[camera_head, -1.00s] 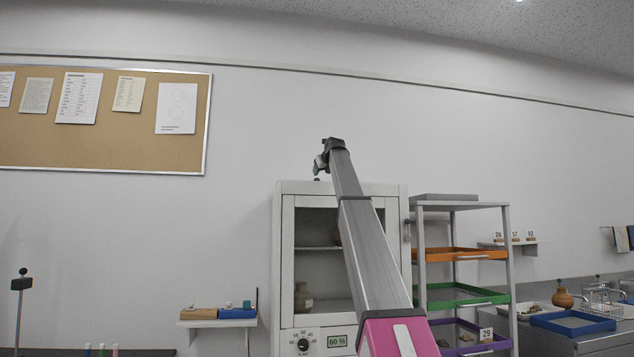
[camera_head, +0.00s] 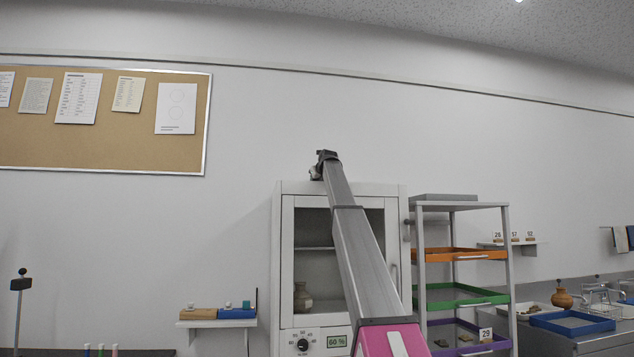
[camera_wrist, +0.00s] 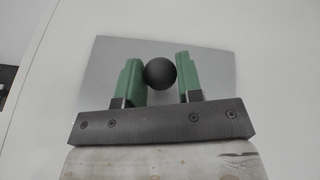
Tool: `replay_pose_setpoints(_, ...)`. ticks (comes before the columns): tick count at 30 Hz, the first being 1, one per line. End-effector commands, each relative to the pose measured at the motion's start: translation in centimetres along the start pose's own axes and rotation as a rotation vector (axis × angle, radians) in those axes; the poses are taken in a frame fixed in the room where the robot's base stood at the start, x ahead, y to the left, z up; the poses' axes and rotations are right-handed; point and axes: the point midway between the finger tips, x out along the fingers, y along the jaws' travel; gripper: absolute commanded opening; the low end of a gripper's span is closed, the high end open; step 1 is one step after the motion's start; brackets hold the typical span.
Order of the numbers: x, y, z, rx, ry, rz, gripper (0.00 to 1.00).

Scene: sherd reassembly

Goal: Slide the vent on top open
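The vent on top of the white cabinet (camera_head: 283,240) shows in the wrist view as a grey plate (camera_wrist: 215,75) on a white surface, with a round black knob (camera_wrist: 159,73). My gripper (camera_wrist: 160,72) has green fingers pointing down on either side of the knob. The knob nearly fills the space between them, and I cannot tell whether both fingers press on it. In the head view my gripper (camera_head: 318,173) is at the cabinet's top edge, and the knob is hidden behind it. Whether an opening lies under the plate is not visible.
A grey shelf rack (camera_head: 450,206) with orange, green and purple trays stands just right of the cabinet. A small wall shelf (camera_head: 217,323) is at the left. A cork board (camera_head: 100,150) hangs on the wall above left. The space above the cabinet is clear.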

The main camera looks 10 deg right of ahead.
Motion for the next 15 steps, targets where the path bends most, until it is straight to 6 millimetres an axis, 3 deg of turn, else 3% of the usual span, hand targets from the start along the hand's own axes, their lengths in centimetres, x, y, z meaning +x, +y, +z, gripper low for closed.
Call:
replay_pose_setpoints(8,-0.1,-1.1,-0.3,0.002,0.001,0.001,0.00)
replay_pose_setpoints(15,-0.7,-6.1,-1.6,0.002,0.003,-0.002,0.00)
